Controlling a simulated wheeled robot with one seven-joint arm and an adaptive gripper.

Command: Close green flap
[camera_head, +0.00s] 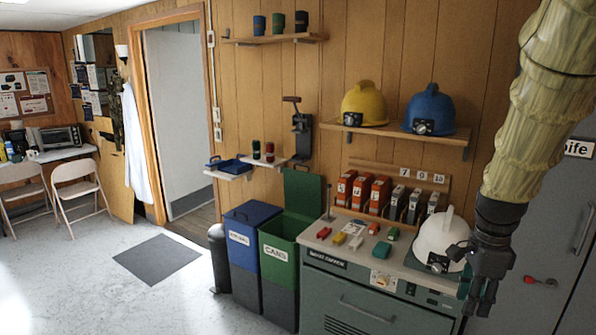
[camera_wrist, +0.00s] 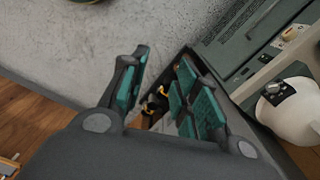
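The green bin (camera_head: 279,249), labelled CANS, stands on the floor left of the grey cabinet. Its green flap (camera_head: 303,190) is open, standing nearly upright at the back of the bin, against the wall. My gripper (camera_head: 477,305) hangs pointing down at the far right, in front of the cabinet's right end and well away from the flap. In the wrist view my gripper (camera_wrist: 165,78) has its teal-padded fingers apart, with nothing clearly held between them. The flap cannot be made out in the wrist view.
A blue bin (camera_head: 242,240) with its lid down adjoins the green bin. The cabinet (camera_head: 375,316) carries small blocks and a white helmet (camera_head: 440,236), close to my gripper. Shelves with a yellow helmet (camera_head: 365,103) and blue helmet (camera_head: 429,108) jut out above. Floor at left is open.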

